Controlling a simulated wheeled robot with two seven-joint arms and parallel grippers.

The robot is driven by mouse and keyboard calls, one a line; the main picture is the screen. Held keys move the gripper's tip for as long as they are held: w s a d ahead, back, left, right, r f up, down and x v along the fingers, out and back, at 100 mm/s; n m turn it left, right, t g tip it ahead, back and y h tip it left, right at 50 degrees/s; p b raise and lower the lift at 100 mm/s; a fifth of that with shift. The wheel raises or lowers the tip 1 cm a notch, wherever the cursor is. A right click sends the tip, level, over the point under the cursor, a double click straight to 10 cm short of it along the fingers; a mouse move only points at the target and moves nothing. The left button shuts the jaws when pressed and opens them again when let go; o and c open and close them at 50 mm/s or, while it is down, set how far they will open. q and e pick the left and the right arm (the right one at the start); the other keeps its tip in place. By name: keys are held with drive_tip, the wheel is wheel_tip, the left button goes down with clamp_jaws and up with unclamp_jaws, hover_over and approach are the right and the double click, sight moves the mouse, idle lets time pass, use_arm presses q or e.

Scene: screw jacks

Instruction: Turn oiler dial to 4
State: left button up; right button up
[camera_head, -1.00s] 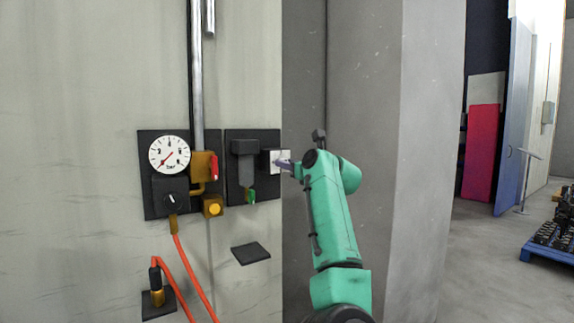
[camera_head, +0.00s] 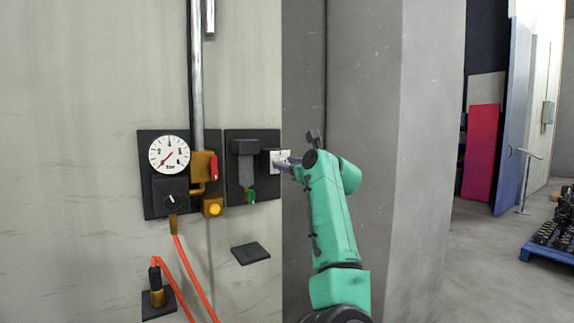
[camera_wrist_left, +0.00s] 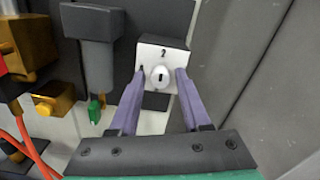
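The oiler dial (camera_wrist_left: 159,77) is a small light round knob with a dark upright mark, on the white face of a box (camera_wrist_left: 176,53). The number 2 shows above the knob. The box is also in the head view (camera_head: 277,154), at the right edge of its dark plate, partly hidden by my gripper. My left gripper (camera_wrist_left: 160,75) is open, with one purple finger on each side of the knob. Gaps show between the fingers and the knob. In the head view the left gripper (camera_head: 287,161) is at the box's front. My right gripper is not in view.
Left of the dial hangs a grey cylinder unit (camera_head: 246,165) with a green tap (camera_head: 251,196). Further left are a round gauge (camera_head: 169,154), a black knob (camera_head: 171,200), a red lever (camera_head: 213,167) and an orange hose (camera_head: 193,275). A grey wall (camera_head: 365,80) stands close on the right.

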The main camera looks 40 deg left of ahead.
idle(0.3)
use_arm(q)
drive_tip(key=b+v, duration=0.6)
drive_tip(key=v, duration=0.8)
drive_tip(key=shift+d, duration=0.25)
drive_tip(key=shift+s, duration=0.1)
